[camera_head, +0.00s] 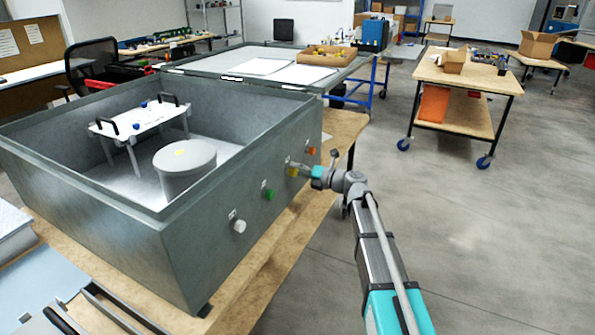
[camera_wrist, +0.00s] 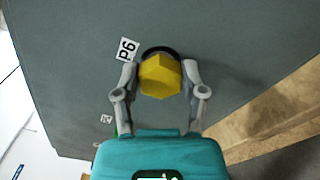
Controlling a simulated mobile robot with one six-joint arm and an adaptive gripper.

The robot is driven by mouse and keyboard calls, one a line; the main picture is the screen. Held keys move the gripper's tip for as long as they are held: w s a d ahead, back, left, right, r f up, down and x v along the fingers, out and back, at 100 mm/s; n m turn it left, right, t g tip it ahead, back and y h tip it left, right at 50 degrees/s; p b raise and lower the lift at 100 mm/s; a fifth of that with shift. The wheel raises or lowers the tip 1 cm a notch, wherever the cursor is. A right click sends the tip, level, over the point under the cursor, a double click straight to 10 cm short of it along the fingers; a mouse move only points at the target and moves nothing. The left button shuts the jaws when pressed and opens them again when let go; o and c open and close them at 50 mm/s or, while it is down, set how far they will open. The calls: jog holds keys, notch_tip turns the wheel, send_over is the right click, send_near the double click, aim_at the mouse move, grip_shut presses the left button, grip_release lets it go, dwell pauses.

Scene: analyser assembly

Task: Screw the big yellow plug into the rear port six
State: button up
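The big yellow plug (camera_wrist: 160,76) is a hexagonal yellow piece in front of a dark round port ring on the grey box wall. A label reading P6 (camera_wrist: 127,49) is beside it. My gripper (camera_wrist: 160,72) has one finger on each side of the plug, and both fingertips appear to touch its sides. In the head view the yellow plug (camera_head: 292,171) is at the box's right wall, with my gripper (camera_head: 298,169) reaching it from the right. How deep the plug sits in the port is hidden.
The large open grey box (camera_head: 180,245) stands on a wooden bench (camera_head: 262,290). Along the same wall are an orange plug (camera_head: 311,151), a green plug (camera_head: 268,194) and a white plug (camera_head: 239,226). A white cylinder (camera_head: 185,172) stands inside the box.

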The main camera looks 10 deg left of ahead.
jog(key=shift+o, duration=1.2)
jog(key=n, duration=0.6)
jog(key=shift+s, duration=0.2)
jog(key=n, duration=0.5)
jog(key=shift+s+a+n, duration=0.1)
jog(key=shift+n, duration=0.3)
jog(key=n, duration=0.5)
jog(key=shift+s+n, duration=0.15)
jog(key=shift+n, duration=0.25)
jog(key=n, duration=0.6)
jog(key=shift+s+a+n, duration=0.1)
jog(key=shift+s+n, duration=0.05)
jog(key=shift+n, duration=0.15)
